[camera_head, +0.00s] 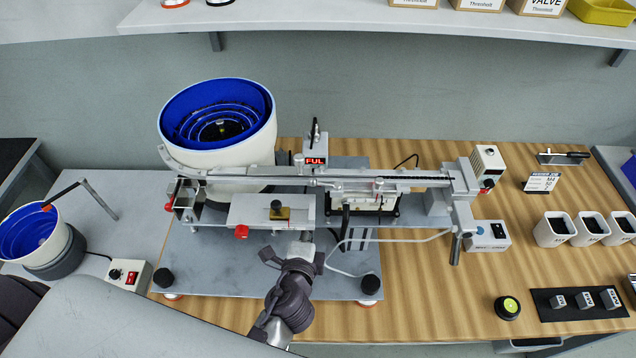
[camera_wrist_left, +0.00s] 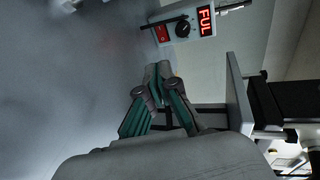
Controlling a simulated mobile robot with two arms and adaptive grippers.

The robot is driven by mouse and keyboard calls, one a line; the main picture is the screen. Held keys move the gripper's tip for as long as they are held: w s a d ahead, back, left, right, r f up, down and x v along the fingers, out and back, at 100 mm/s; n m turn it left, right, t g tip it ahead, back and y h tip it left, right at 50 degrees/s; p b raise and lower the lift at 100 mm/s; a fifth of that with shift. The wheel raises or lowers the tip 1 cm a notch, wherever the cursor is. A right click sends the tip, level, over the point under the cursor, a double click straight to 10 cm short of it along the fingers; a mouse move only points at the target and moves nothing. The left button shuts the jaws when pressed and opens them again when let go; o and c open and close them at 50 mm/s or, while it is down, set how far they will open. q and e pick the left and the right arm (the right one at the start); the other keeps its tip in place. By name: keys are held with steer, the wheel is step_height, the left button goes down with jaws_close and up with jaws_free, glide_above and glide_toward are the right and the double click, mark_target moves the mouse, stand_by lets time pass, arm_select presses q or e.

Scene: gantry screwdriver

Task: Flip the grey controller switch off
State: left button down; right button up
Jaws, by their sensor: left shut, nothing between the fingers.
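The grey controller (camera_wrist_left: 184,27) shows in the left wrist view with a lit red "FUL" display, a black knob and a red switch (camera_wrist_left: 162,33). In the head view only the controller's top with its display (camera_head: 315,161) shows, behind the metal rail; its switch is hidden there. My left gripper (camera_head: 305,238) is at the front of the gantry machine, below the controller in the picture. In the left wrist view its fingers (camera_wrist_left: 159,72) are shut and empty, pointing toward the controller with a gap to the switch. I cannot tell the switch's position. My right gripper is not in view.
A white bowl feeder (camera_head: 215,149) stands left of the rail. A small box with a red switch (camera_head: 125,275) is at far left. A metal block with a brass piece (camera_head: 243,211) is close to my gripper. White cups (camera_head: 552,231) stand at right.

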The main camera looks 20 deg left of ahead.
arm_select(q)
steer(key=shift+w+f, duration=0.1)
steer(key=shift+w, duration=0.15)
steer(key=p+x, duration=0.1)
steer(key=x, duration=0.5)
steer(key=shift+w+a, duration=0.1)
steer(key=shift+w, duration=0.05)
steer(key=x, duration=0.5)
steer(key=shift+w+r+p, duration=0.2)
steer(key=shift+w+p, duration=0.1)
steer(key=shift+w, duration=0.15)
steer(key=shift+w+a, duration=0.2)
steer(key=shift+w, duration=0.45)
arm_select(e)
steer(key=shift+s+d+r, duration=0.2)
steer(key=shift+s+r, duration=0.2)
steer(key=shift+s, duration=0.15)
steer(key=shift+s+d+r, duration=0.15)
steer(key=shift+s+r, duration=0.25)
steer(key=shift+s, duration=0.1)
